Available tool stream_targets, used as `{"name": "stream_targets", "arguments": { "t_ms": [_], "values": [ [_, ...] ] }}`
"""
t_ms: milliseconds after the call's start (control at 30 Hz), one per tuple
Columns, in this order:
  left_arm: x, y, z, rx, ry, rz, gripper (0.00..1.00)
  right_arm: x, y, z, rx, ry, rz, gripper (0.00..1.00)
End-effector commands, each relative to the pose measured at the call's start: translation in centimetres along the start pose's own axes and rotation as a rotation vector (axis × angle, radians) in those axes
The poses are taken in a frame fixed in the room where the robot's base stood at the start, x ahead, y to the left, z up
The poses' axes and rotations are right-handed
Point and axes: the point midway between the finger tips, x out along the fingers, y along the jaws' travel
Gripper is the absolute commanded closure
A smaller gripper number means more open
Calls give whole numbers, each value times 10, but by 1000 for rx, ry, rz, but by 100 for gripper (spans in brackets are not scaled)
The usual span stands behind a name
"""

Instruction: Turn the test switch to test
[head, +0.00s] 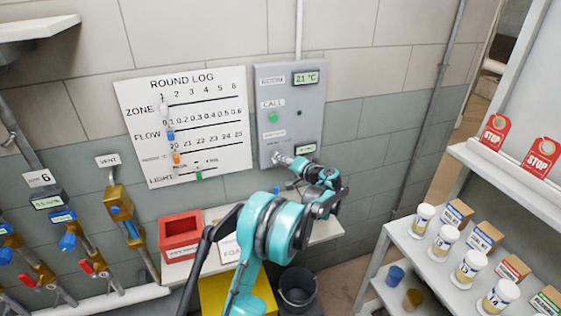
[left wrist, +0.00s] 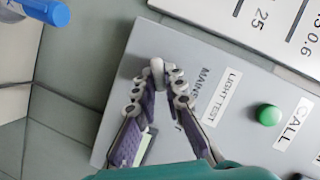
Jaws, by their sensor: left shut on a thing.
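The grey control panel (head: 291,117) hangs on the wall and also shows in the left wrist view (left wrist: 195,45). My left gripper (head: 281,159) is at the panel's lower left. In the left wrist view its two fingers (left wrist: 158,76) are shut on a small pale switch knob (left wrist: 157,66), which they partly cover. The LIGHT TEST label (left wrist: 223,97) and a label reading MAINS sit beside the fingers. Which way the knob points cannot be told. My right gripper is not in view.
A green CALL button (left wrist: 269,115) is on the same panel. The ROUND LOG board (head: 185,125) hangs to the left. Below are a red box (head: 180,236) on a shelf and a dark bucket (head: 298,290). Shelves with jars (head: 446,240) stand at the right.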

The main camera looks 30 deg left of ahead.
Motion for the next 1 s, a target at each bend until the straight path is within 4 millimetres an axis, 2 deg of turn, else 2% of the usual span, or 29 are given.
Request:
{"name": "stream_targets", "arguments": {
  "t_ms": [267, 700, 733, 800, 1000],
  "values": [
    [0, 2, 0, 64, 0, -25, 100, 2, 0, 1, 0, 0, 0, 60],
    [0, 1, 0, 72, 0, -29, 100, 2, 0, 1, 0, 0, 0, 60],
    [0, 1, 0, 72, 0, -29, 85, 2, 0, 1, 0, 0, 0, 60],
    [0, 1, 0, 72, 0, -29, 69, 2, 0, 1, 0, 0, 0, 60],
    [0, 1, 0, 71, 0, -29, 69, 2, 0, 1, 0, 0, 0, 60]
  ]
}}
